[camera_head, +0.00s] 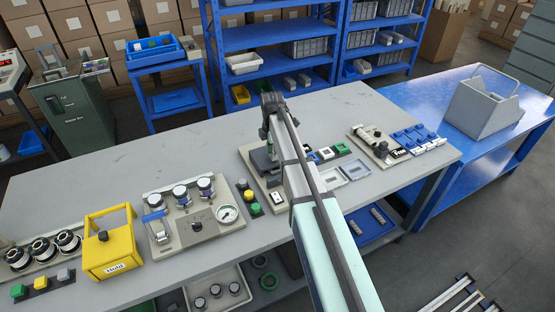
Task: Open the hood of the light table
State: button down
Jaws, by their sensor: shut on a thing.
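A beige base plate (247,153) lies on the grey bench, with a dark low block (262,161) on it that looks like the light table's hood; I cannot tell for sure. My gripper (267,134) is small and dark at the far end of my arm, just above this block. It looks shut on a part there, seemingly the hood. My own arm crosses in front and hides most of the plate, the contact and the hood's right side. How far the hood is raised cannot be told.
Left on the bench are a gauge panel (190,242), a yellow box (110,255) marked Hold and several push buttons. Right are a framed clear tile (355,170), a green block (342,150) and another beige panel (375,150). A grey handled box (482,104) stands on the blue table.

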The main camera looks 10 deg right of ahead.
aim_at(265, 148)
jog(key=w, duration=0.2)
jog(key=w+a, duration=0.1)
jog(key=w, duration=0.5)
jog(key=shift+a, duration=0.3)
jog(key=shift+s, duration=0.1)
jog(key=c, duration=0.9)
grip_release()
notch_tip(265, 148, up, 12)
